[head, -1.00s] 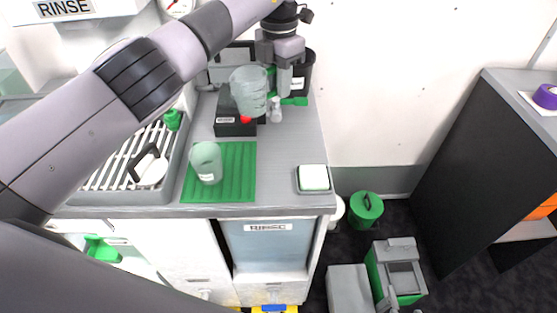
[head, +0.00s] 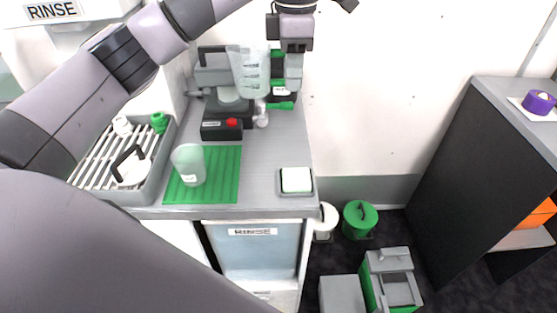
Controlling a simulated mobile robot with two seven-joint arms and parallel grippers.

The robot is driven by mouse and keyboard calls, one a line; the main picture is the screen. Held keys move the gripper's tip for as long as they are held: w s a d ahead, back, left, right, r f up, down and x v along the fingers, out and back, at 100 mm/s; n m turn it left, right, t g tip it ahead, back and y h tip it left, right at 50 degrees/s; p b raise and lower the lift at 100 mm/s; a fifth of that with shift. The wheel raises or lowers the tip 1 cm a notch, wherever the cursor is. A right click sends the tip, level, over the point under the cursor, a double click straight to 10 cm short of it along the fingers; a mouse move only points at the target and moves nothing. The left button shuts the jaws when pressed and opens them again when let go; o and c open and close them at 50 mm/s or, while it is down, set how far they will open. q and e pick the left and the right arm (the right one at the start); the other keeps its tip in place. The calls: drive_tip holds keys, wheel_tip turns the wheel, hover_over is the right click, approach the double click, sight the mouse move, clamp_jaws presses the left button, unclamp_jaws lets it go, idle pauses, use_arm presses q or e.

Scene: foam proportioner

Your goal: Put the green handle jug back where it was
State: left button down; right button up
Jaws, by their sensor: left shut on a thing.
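The clear jug with the green handle (head: 249,72) is held up in front of the machine at the back of the counter, its body to the left of my left gripper (head: 287,80). The gripper is shut on it at the handle side; the gripper hides much of the green handle. The jug looks nearly upright and seems clear of the counter. Another clear cup (head: 188,165) stands on the green ribbed mat (head: 222,178). My right gripper is out of view.
A black box with a red button (head: 218,130) and a small whitish bottle (head: 261,113) stand below the jug. A drain rack (head: 96,152) with a black-handled white item is at left. A white block in a grey tray (head: 296,180) sits front right. The right-hand counter is clear between.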

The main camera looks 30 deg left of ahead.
use_arm(q)
drive_tip(key=b, duration=0.2)
hover_over(289, 165)
wheel_tip(289, 165, down, 14)
drive_tip(key=shift+f, duration=0.25)
drive_tip(key=shift+f+p, duration=0.35)
drive_tip(key=shift+f, duration=2.05)
drive_tip(key=shift+w, duration=0.1)
drive_tip(key=shift+f, duration=0.2)
drive_tip(key=c, duration=1.3)
unclamp_jaws()
drive_tip(key=shift+r, duration=0.1)
